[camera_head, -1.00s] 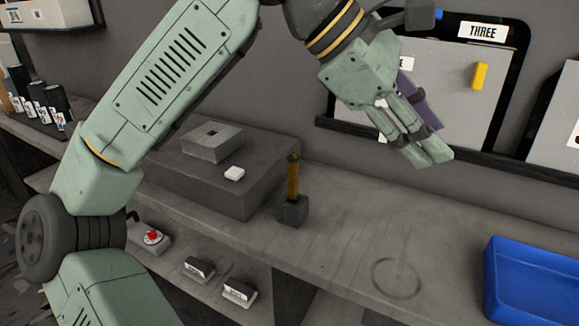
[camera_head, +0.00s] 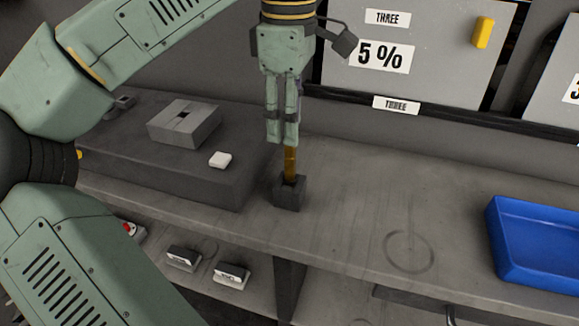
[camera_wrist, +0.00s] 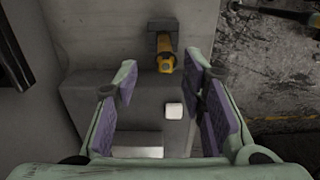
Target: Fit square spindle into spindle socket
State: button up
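The square spindle (camera_head: 291,162) is a yellow-brown bar standing upright in a small dark block (camera_head: 289,193) on the bench. In the wrist view the spindle (camera_wrist: 165,57) shows end-on, beyond and between the fingertips. A grey block with a square hole in its top (camera_head: 184,122), which looks like the spindle socket, sits on a dark raised platform to the left. My gripper (camera_head: 283,140) points down just over the spindle, and its fingers hide the spindle's upper end in the head view. In the wrist view my gripper (camera_wrist: 160,70) has its purple-padded fingers apart with nothing between them.
A small white block (camera_head: 220,159) lies on the dark platform (camera_head: 215,190) near the socket. A blue tray (camera_head: 497,250) stands on the bench at right. The bench between them is clear. Framed panels with labels (camera_head: 387,57) stand behind. Two small labelled items (camera_head: 232,276) are on the lower shelf.

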aim_at(290, 155)
jog(key=shift+s+d+f+p, duration=0.1)
jog(key=shift+f+p, duration=0.05)
jog(key=shift+f, duration=0.9)
jog(key=shift+s+f+p, duration=0.15)
jog(key=shift+f+p, duration=0.05)
jog(key=shift+f, duration=0.85)
jog(key=shift+s+d+f+p, duration=0.1)
jog(key=shift+f+p, duration=0.05)
jog(key=shift+f, duration=0.9)
jog(key=shift+c, duration=0.3)
grip_shut()
